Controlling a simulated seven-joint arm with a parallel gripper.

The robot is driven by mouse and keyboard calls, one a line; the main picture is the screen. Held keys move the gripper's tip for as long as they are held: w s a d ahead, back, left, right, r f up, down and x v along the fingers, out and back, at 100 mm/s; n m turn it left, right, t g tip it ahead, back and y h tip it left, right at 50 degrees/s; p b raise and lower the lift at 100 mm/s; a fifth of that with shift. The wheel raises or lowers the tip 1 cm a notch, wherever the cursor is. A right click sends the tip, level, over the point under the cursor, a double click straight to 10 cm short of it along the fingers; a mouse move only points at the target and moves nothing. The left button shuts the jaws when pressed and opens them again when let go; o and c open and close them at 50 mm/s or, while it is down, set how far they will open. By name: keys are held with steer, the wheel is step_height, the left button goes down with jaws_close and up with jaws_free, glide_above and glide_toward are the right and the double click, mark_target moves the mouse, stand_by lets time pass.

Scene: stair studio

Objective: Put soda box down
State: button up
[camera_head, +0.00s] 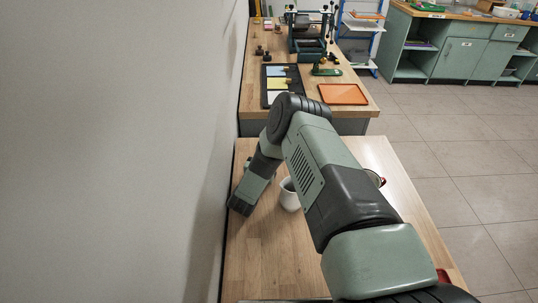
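No soda box can be made out in the head view. My arm comes in from the lower right, bends at a high elbow and reaches down to the left over the near wooden table (275,262). The dark end of my arm, at my gripper (240,206), is low over or at the table's left side, close to the wall. Its fingers cannot be made out, and neither can anything held in them.
A white cup (289,198) stands between my forearm and upper arm. A wall (150,150) borders the table's left. The table's front left is bare. A farther table holds an orange tray (343,94), a dark board (267,97) and a press (308,35). Open floor lies right.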

steer(key=shift+f, duration=0.15)
steer(key=o, duration=1.1)
steer(key=shift+f, duration=0.1)
